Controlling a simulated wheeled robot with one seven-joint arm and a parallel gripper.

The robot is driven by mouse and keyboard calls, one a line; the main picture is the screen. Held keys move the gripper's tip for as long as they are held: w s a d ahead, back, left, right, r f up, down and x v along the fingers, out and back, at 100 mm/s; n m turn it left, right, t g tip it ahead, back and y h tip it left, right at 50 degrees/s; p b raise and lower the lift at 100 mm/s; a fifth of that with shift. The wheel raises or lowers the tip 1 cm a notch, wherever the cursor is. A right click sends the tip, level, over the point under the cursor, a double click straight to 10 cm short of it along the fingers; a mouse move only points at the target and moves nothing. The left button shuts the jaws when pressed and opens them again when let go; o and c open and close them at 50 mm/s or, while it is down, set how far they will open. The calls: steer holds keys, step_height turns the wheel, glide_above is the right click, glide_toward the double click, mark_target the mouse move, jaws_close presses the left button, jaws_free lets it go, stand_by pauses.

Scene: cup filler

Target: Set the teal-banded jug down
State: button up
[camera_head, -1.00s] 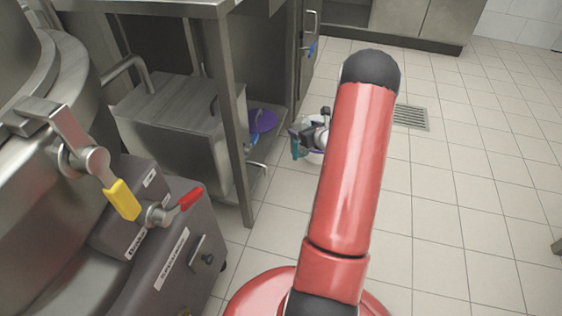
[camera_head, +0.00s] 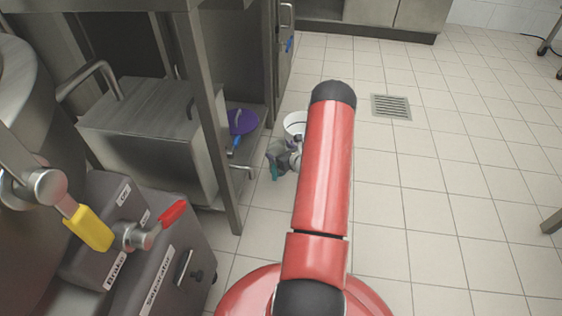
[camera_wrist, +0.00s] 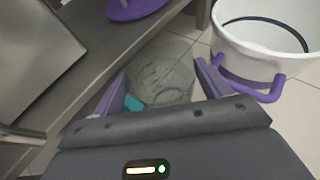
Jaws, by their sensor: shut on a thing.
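The jug (camera_wrist: 162,72) is a greyish, see-through vessel between the fingers in the wrist view, with a bit of teal (camera_wrist: 133,103) at its lower left. My gripper (camera_wrist: 163,86) is shut on it, one purple-grey finger on each side. In the head view my gripper (camera_head: 284,157) is partly behind my red arm, left of it, and a teal patch of the jug (camera_head: 274,172) shows below. The jug is near the front of the steel table's leg. I cannot tell whether its base touches the floor.
A white bucket (camera_head: 293,122) with a purple handle stands just beyond the gripper; in the wrist view the bucket (camera_wrist: 265,50) is at right. A purple item (camera_head: 242,122) lies on the low steel shelf at left. Tiled floor on the right is clear around a drain (camera_head: 391,106).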

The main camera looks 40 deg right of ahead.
steer(key=shift+f+b, duration=0.4)
steer(key=shift+f, duration=1.85)
steer(key=o, duration=1.3)
steer(key=shift+s+r, duration=0.2)
steer(key=shift+r, duration=0.05)
steer(key=p+v, duration=0.2)
steer(key=v, duration=0.9)
steer(key=shift+s, duration=0.3)
